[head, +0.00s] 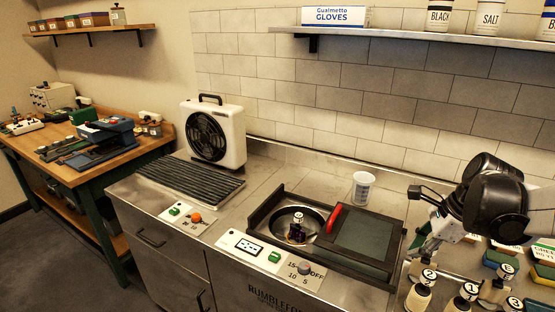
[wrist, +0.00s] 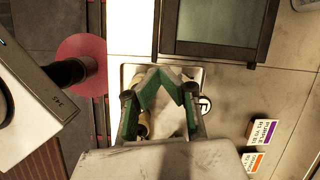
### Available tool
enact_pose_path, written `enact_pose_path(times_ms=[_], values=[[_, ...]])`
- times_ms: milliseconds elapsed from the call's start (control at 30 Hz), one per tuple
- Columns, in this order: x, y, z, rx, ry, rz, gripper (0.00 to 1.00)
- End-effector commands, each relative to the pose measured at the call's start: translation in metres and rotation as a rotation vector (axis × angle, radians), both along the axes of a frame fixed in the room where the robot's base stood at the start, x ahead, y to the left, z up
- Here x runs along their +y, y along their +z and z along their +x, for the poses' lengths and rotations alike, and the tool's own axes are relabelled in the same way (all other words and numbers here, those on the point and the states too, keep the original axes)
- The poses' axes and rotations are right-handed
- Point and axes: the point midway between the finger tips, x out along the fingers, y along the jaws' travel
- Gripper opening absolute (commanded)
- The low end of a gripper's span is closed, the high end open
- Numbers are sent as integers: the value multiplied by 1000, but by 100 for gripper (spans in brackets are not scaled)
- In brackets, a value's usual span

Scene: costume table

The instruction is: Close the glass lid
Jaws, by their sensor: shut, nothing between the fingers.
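The glass lid (head: 362,243) is a dark-framed pane with a red handle (head: 334,219) on its left edge. It lies over the right part of a black-framed unit set in the steel counter. The left part is uncovered, showing a round metal basin (head: 278,220) with a small dark item with a white top (head: 298,226) in it. My gripper (head: 418,268) is to the right of the lid, low over the counter and apart from the handle. In the wrist view the lid (wrist: 217,22) is at the top, beyond my shut, empty green-padded gripper (wrist: 161,78).
Several numbered bottles (head: 418,296) stand close to my gripper at the lower right, with small coloured boxes (head: 540,272) beyond. A clear cup (head: 362,186) stands behind the lid. A control knob (head: 304,268) is in front. A fan (head: 213,135) stands at left.

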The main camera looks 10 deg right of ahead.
Motion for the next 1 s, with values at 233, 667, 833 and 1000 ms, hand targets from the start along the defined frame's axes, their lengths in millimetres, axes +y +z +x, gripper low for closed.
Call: enact_pose_path(times_ms=[233, 667, 833, 1000], values=[[-30, -11, -3, 64, -200, 106, 0], [-23, -47, 6, 74, -226, 121, 0], [-14, -74, 13, 73, -226, 120, 0], [-8, -93, 17, 73, -226, 120, 0]])
